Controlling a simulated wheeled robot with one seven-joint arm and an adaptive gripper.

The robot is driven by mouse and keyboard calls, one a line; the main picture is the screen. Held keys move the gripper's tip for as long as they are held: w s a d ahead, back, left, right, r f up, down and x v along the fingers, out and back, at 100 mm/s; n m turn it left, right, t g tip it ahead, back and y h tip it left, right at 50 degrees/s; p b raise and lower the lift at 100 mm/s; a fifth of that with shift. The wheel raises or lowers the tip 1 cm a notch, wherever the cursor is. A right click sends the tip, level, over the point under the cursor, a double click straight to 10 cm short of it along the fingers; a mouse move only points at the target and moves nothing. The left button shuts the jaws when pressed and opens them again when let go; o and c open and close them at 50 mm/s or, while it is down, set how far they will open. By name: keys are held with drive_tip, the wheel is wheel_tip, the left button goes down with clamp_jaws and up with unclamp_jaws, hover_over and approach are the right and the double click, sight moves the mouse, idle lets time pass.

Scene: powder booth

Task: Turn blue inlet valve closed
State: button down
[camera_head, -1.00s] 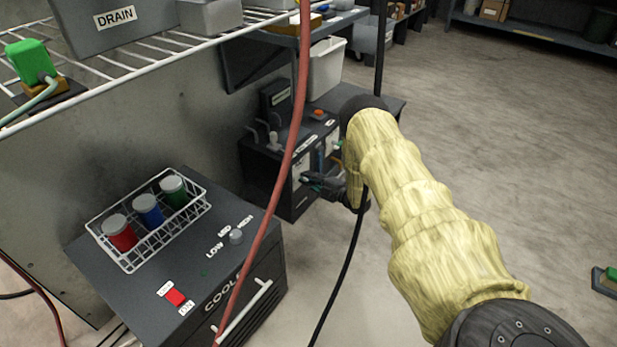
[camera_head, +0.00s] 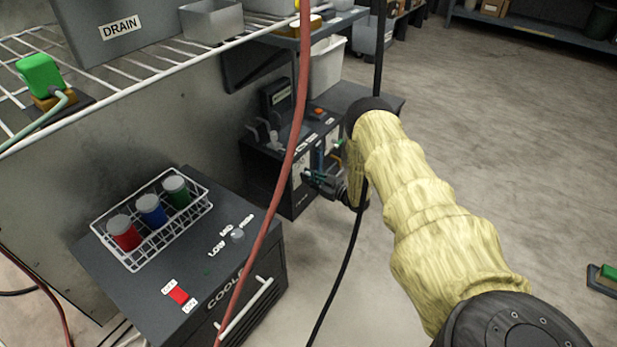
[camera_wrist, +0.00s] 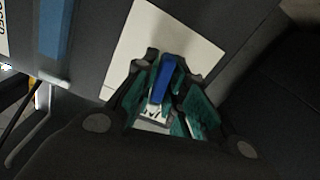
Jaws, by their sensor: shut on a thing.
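The blue inlet valve handle (camera_wrist: 166,80) shows in the wrist view as a blue bar in front of a white plate (camera_wrist: 150,38). My gripper (camera_wrist: 170,95) is shut on this blue handle, with its teal finger pads on both sides of it. A printed label under the handle is partly hidden by the fingers. In the head view, my gripper (camera_head: 312,178) is at the front face of the dark unit (camera_head: 290,202), and the handle is too small and covered to make out there.
A dark cooler box (camera_head: 130,285) with a wire basket of jars stands at the left. A red hose (camera_head: 292,150) and a black cable (camera_head: 348,250) hang near my arm. A wire shelf (camera_head: 150,57) is above left. Open floor (camera_head: 510,150) lies to the right.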

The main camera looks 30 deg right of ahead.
drive_tip(key=shift+s+f+m, duration=0.1)
drive_tip(key=shift+s+m, duration=0.05)
drive_tip(key=shift+m, duration=1.05)
drive_tip(key=c, duration=1.5)
unclamp_jaws()
drive_tip(key=v, duration=1.2)
